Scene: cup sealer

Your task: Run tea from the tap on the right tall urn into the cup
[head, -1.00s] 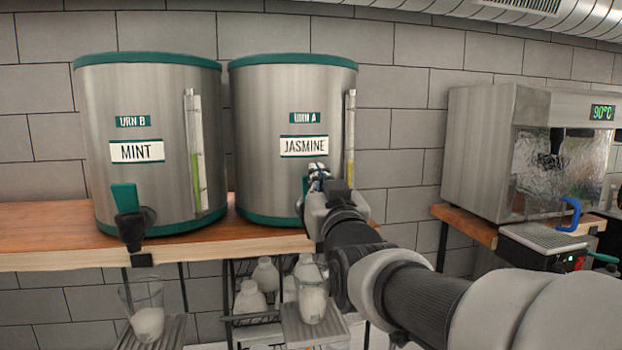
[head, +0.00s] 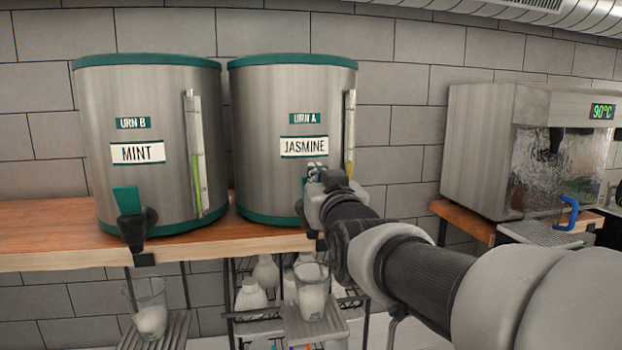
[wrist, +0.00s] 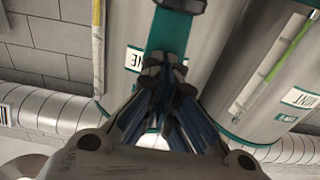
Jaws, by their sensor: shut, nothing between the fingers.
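The right tall urn (head: 262,140) is steel with teal rims, labelled URN A and JASMINE. Its tap's teal handle (head: 306,184) is mostly hidden behind my gripper in the head view. The handle shows as a teal strip in the wrist view (wrist: 172,32). My gripper (head: 316,170) is shut and empty at the tap, its fingertips (wrist: 165,65) against or just in front of the handle; I cannot tell whether they touch. A clear cup (head: 311,290) with something whitish low in it stands on the tray (head: 312,330) below that tap. The spout is hidden, and no stream shows.
The left urn (head: 150,90), URN B MINT, has a teal tap handle (head: 127,200) and its own cup (head: 149,308) below. Both urns stand on a wooden shelf (head: 50,235). White bottles (head: 250,295) sit behind. A steel machine (head: 480,150) reading 90°C stands at right.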

